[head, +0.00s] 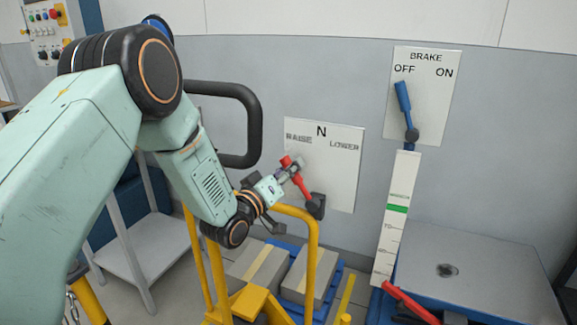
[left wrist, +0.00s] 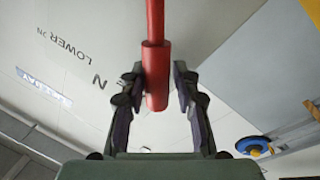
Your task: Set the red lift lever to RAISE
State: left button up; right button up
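The red lift lever (head: 303,186) rises from a dark pivot (head: 317,206) on a white plate (head: 345,165) marked RAISE, N and LOWER. It leans up and left, toward the RAISE side. My left gripper (head: 290,170) is at the lever's upper end and partly covers it. In the left wrist view the red handle (left wrist: 156,75) stands between the two fingers of my left gripper (left wrist: 158,85). The fingers are apart, with a narrow gap visible beside the handle. My right gripper does not show.
A yellow frame (head: 313,250) stands below my left forearm, in front of grey boxes (head: 310,275). A black bar handle (head: 252,125) is left of the plate. A blue brake lever (head: 404,100) is at the right, pointing to OFF. A grey platform (head: 480,280) lies lower right.

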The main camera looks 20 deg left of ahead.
pick_arm(q)
jog(key=shift+o, duration=1.3)
jog(key=shift+w+r, duration=0.1)
jog(key=shift+w, duration=0.05)
jog(key=shift+a+r, duration=0.1)
jog(key=shift+r, duration=0.05)
jog(key=v, duration=1.2)
